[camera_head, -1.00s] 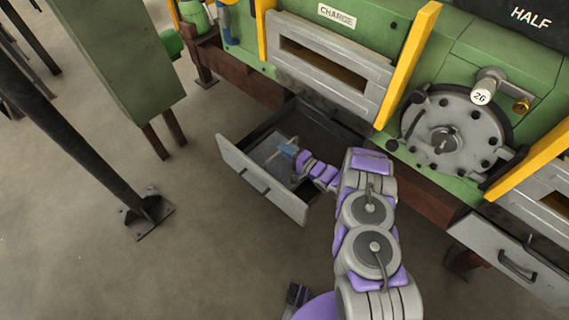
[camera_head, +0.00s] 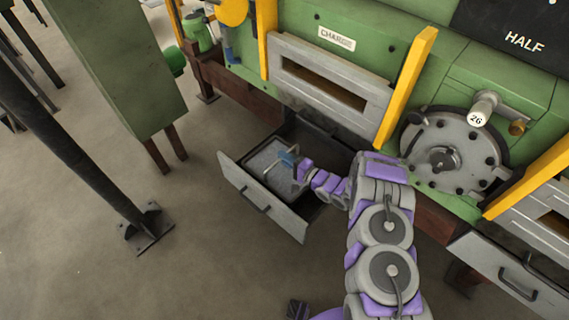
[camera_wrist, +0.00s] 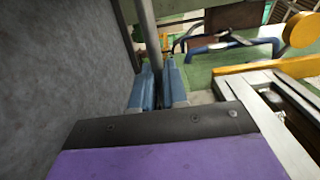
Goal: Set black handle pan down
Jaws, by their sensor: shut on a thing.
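A drawer-like grey pan (camera_head: 282,213) with a black handle (camera_head: 256,196) on its front sits out from under the furnace, below the door marked CHARGE. A grey flat surface (camera_head: 264,160) shows inside it. My gripper (camera_head: 289,158) has blue fingers and is over the inside of the pan, near its right side. In the wrist view the fingers are shut on a thin grey bar (camera_wrist: 149,35). A rough grey surface (camera_wrist: 70,75) fills the left of that view. I cannot tell whether the bar belongs to the pan.
A furnace door (camera_head: 330,85) stands behind the pan between yellow posts. A second grey front with a black handle (camera_head: 517,283) is at the right. A dark post with a bolted foot (camera_head: 145,228) stands on the left. The floor in front is clear.

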